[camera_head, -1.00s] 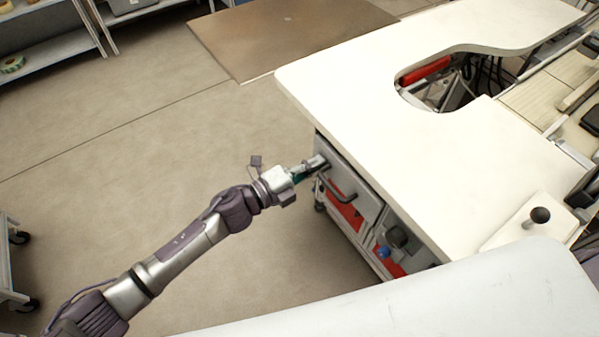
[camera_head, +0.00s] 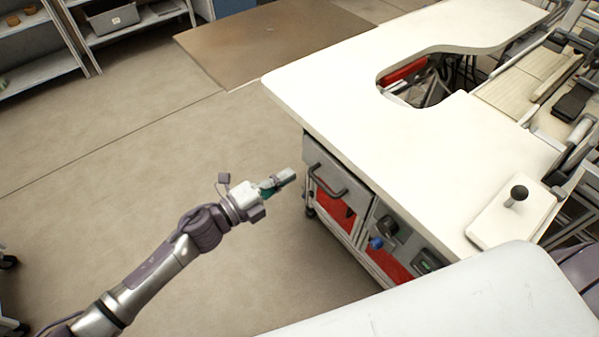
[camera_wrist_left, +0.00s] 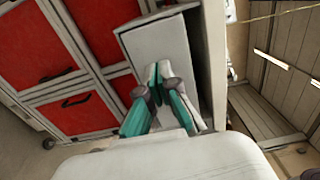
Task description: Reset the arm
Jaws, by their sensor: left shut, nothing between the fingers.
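My left gripper (camera_head: 286,178) is shut and empty, held out over the floor just left of the cabinet under the white table. In the left wrist view its teal-and-grey fingers (camera_wrist_left: 157,84) are together in front of a grey drawer front (camera_wrist_left: 160,52). In the head view the grey drawer (camera_head: 330,172) with its dark bar handle (camera_head: 328,188) is to the right of the gripper, with a gap between them. My right gripper is not in view.
The white table (camera_head: 400,130) with a cutout is at the right. Below it are red cabinet panels (camera_head: 335,210). Shelves (camera_head: 40,60) with a grey bin (camera_head: 113,18) stand at the upper left. The floor (camera_head: 130,160) around the arm is open.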

